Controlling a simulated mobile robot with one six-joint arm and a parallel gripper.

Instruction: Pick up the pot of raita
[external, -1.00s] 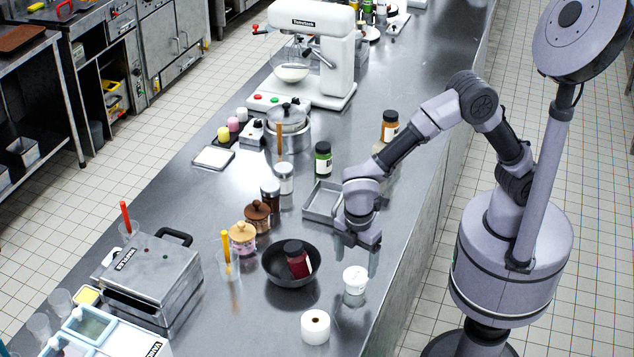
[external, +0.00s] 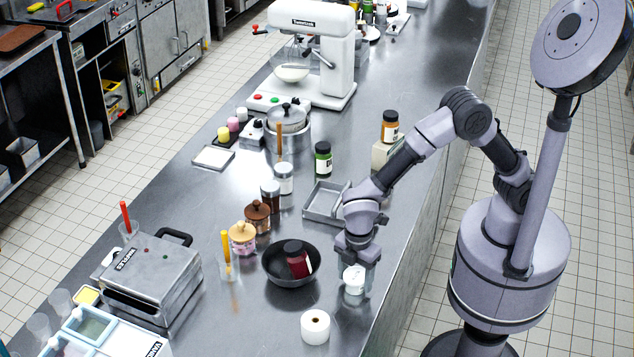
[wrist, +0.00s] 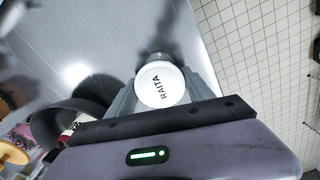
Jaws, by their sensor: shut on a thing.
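The pot of raita (external: 353,286) is a small white tub standing on the steel counter near its front edge. In the wrist view its round white lid (wrist: 160,85) reads RAITA. My gripper (external: 356,272) is over the pot from above, its fingers on both sides of it and shut on it. The wrist view shows the pot between the fingers. The pot looks upright; I cannot tell any gap between its base and the counter.
A dark bowl (external: 272,267) with a red jar (external: 298,263) in it is just left of the pot. A white roll (external: 315,327) stands nearer the camera. A grey metal tray (external: 322,207) lies behind. The counter's right edge is close.

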